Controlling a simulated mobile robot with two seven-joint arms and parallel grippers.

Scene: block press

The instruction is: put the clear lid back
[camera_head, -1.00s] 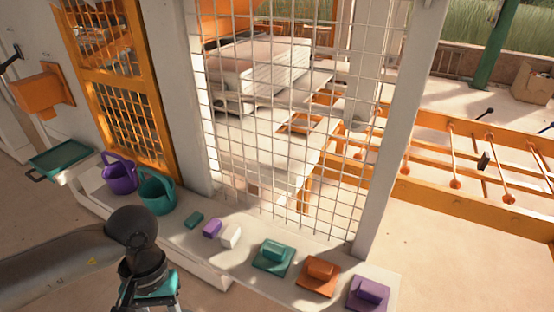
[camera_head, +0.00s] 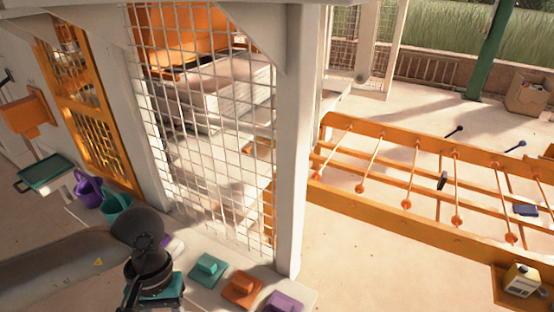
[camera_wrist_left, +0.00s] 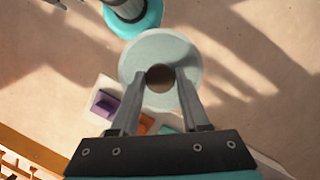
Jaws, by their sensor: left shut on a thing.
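The clear lid (camera_wrist_left: 160,48) is a pale, see-through disc with a round dark brown knob (camera_wrist_left: 160,78) at its middle. My left gripper (camera_wrist_left: 163,82) is shut on the knob and holds the lid above the pale floor in the left wrist view. In the head view my left gripper (camera_head: 150,302) points down at the bottom edge, left of the block plates, and its fingertips are cut off. The lid does not show in that view. No opening for the lid can be made out. My right gripper is not in view.
A low ledge carries a purple bucket (camera_head: 88,190), a teal bucket (camera_head: 116,206), and teal (camera_head: 208,270), orange (camera_head: 242,289) and purple (camera_head: 283,303) block plates. A wire mesh guard (camera_head: 215,150) and a post (camera_head: 293,170) stand behind. An orange roller frame (camera_head: 400,220) lies right; floor between is clear.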

